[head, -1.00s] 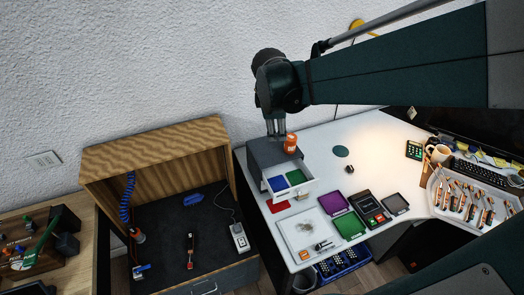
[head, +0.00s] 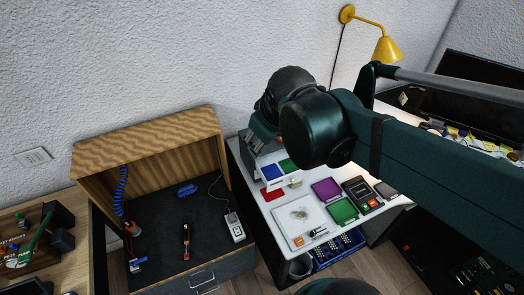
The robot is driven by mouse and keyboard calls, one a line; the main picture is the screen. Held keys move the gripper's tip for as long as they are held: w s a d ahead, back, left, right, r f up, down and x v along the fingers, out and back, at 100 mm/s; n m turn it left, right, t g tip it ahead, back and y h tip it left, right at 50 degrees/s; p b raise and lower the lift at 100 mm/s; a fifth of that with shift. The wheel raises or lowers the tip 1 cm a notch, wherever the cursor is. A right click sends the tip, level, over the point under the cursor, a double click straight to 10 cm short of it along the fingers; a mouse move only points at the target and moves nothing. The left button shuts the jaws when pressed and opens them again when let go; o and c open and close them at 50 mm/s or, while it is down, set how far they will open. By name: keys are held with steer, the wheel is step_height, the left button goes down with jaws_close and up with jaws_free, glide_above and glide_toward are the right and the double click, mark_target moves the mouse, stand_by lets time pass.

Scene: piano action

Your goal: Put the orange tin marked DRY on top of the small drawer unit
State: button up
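The small grey drawer unit (head: 247,147) stands at the left back corner of the white desk, partly behind my arm. Its drawer (head: 284,178) is pulled out and shows a blue and a green compartment. Only a sliver of the orange tin (head: 281,122) shows beside my wrist, above the unit; its marking is hidden, and I cannot tell whether it touches the unit's top. My gripper (head: 264,122) is at the unit, mostly hidden behind my dark wrist. Its fingers are not clear enough to tell whether they are open or shut.
The desk holds a white tray (head: 287,222), a purple tray (head: 326,189), a green tray (head: 342,211) and a dark device (head: 361,193). A wooden-sided cabinet (head: 150,148) stands to the left. A yellow lamp (head: 386,48) is on the wall. My arm covers much of the desk's right side.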

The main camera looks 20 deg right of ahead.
steer(key=s+a+m+t, duration=0.1)
steer(key=s+a+m, duration=0.2)
steer(key=s+m, duration=0.1)
steer(key=shift+s+f+y, duration=0.25)
steer(key=shift+s+y, duration=0.15)
steer(key=shift+s, duration=0.4)
stand_by(0.6)
